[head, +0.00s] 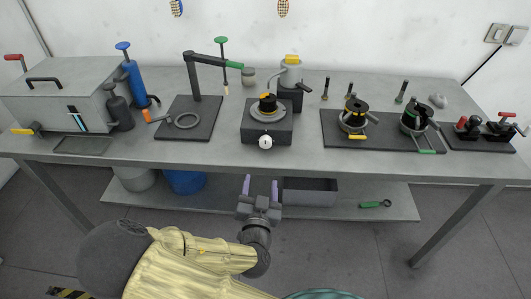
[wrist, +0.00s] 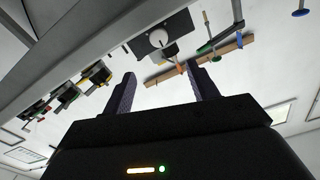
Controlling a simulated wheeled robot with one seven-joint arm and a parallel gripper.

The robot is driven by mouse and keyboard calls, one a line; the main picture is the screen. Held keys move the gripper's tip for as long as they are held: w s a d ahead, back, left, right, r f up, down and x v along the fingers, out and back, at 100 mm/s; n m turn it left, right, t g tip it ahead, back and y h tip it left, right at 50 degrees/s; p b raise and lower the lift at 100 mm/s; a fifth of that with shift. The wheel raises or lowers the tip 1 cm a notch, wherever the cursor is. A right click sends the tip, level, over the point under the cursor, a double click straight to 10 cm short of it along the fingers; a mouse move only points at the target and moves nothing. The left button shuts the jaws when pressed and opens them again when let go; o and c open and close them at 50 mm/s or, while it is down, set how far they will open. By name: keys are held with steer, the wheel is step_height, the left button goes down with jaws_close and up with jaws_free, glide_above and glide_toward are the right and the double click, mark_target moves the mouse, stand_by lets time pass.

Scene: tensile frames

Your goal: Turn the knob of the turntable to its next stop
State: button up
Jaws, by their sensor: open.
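The turntable (head: 281,136) is a dark box on the bench with a round grey plate and a black and yellow piece on top. Its white knob (head: 265,142) sits on the front face.
The bench top (head: 225,158) has a bare front strip. Left of the turntable stands a dark post with an arm (head: 195,85); right is a dark plate with two round fixtures (head: 335,140). A grey bin (head: 310,191) sits on the lower shelf.

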steer(key=b, duration=0.9)
glide_toward(265, 144)
steer(key=w, duration=0.8)
steer(key=shift+w+d, duration=0.2)
steer(key=shift+w, duration=0.15)
steer(key=shift+c, duration=0.5)
steer(key=c, duration=0.9)
